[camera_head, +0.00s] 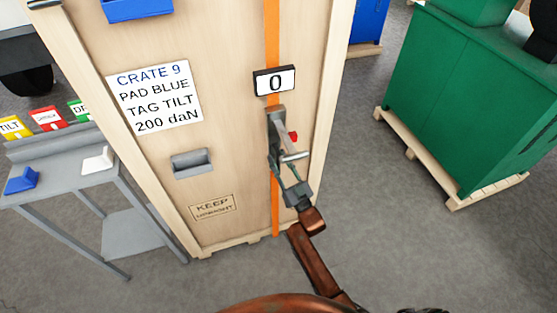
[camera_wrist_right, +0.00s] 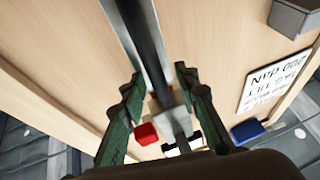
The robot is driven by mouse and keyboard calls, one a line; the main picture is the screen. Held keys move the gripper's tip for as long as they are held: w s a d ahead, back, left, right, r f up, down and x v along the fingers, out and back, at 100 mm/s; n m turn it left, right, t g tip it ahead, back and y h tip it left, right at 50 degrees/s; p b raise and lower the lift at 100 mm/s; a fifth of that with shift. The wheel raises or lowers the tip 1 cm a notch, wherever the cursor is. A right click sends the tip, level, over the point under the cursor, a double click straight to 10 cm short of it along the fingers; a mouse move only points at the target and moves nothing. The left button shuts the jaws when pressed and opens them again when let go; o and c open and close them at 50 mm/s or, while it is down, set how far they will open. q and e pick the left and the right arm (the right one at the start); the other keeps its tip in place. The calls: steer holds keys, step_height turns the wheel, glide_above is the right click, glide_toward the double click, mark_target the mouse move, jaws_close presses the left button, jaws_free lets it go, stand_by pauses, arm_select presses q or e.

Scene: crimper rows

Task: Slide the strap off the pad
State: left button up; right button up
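An orange strap (camera_head: 271,45) runs down the front of a wooden crate (camera_head: 225,130). A grey tensioner (camera_head: 276,122) with a red part (camera_head: 293,136) and a lever sits over the strap, below a display reading 0 (camera_head: 275,81). My right gripper (camera_head: 285,165) is at the tensioner's lower end. In the right wrist view its green fingers (camera_wrist_right: 160,85) are apart, one on each side of a grey and black bar (camera_wrist_right: 150,45); contact is unclear. A blue pad (camera_head: 137,8) is on the upper crate front, cut off by the frame. My left gripper is not visible.
The crate's sign (camera_head: 155,97) reads pad blue, tag tilt, 200 daN. A grey table (camera_head: 75,182) at left holds a blue piece (camera_head: 21,180), a white piece (camera_head: 97,160) and coloured tags. A green cabinet (camera_head: 455,95) stands on a pallet at right. Floor between is clear.

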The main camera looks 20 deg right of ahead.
jaws_close()
stand_by(0.6)
